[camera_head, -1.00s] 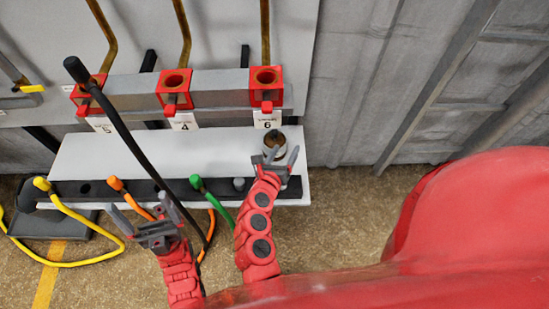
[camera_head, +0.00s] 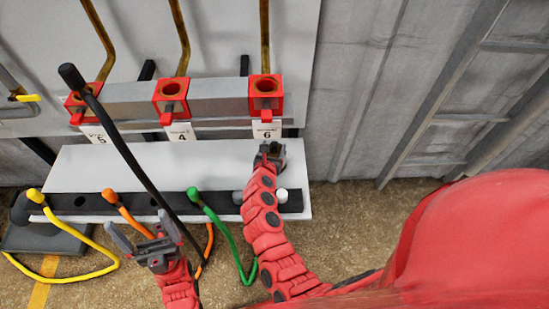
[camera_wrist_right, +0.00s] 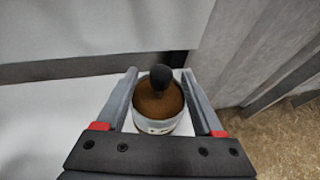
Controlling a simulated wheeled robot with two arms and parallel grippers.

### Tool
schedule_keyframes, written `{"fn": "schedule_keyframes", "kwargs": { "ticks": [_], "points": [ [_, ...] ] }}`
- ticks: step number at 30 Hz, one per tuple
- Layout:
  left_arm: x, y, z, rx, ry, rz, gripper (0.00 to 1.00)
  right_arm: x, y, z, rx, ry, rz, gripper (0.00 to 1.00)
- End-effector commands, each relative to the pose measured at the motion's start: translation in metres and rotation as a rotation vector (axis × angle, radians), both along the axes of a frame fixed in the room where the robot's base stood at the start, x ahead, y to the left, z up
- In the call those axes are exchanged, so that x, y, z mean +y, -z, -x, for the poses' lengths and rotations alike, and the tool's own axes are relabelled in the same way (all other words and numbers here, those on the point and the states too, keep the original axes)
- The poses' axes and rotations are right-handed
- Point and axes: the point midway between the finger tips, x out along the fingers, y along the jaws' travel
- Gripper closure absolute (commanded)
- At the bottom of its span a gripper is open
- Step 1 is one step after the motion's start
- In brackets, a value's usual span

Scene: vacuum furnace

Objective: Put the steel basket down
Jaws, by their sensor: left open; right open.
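The steel basket (camera_wrist_right: 156,126) is a small round metal cup with brown contents and a dark round knob in the right wrist view. It appears to stand upright on the white shelf (camera_head: 140,165). My right gripper (camera_wrist_right: 160,76) is open, with one finger on each side of the basket; whether they touch it I cannot tell. In the head view my right gripper (camera_head: 270,148) is over the back of the shelf, below label 6, and mostly hides the basket. My left gripper (camera_head: 141,230) is open and empty in front of the shelf.
Red holders, including one above label 6 (camera_head: 266,93), line the wall behind the shelf. Coloured cables, such as the green one (camera_head: 222,222), hang from the black front strip. A white knob (camera_head: 282,195) stands beside my right arm. A black rod crosses near my left gripper.

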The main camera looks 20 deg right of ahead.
Motion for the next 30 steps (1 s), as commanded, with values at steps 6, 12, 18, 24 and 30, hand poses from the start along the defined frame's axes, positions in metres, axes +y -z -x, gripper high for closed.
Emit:
{"fn": "schedule_keyframes", "kwargs": {
  "ticks": [6, 12, 18, 24, 30],
  "points": [
    [0.000, 0.003, 0.000, 0.000, 0.000, 0.000, 0.00, -0.015, 0.008, -0.026, 0.001, 0.000, 0.006, 0.31],
    [0.000, 0.006, 0.000, 0.000, 0.000, 0.000, 0.00, -0.023, 0.015, -0.039, 0.000, 0.001, 0.002, 0.31],
    [0.000, 0.005, 0.000, 0.000, 0.000, 0.000, 0.00, -0.023, 0.015, -0.039, 0.001, 0.001, 0.001, 0.31],
    [0.000, 0.005, 0.000, 0.000, 0.000, 0.000, 0.00, -0.023, 0.015, -0.039, 0.001, 0.001, 0.001, 0.67],
    [0.000, 0.005, 0.000, 0.000, 0.000, 0.000, 0.00, -0.022, 0.015, -0.039, 0.001, 0.001, 0.001, 1.00]
  ]
}}
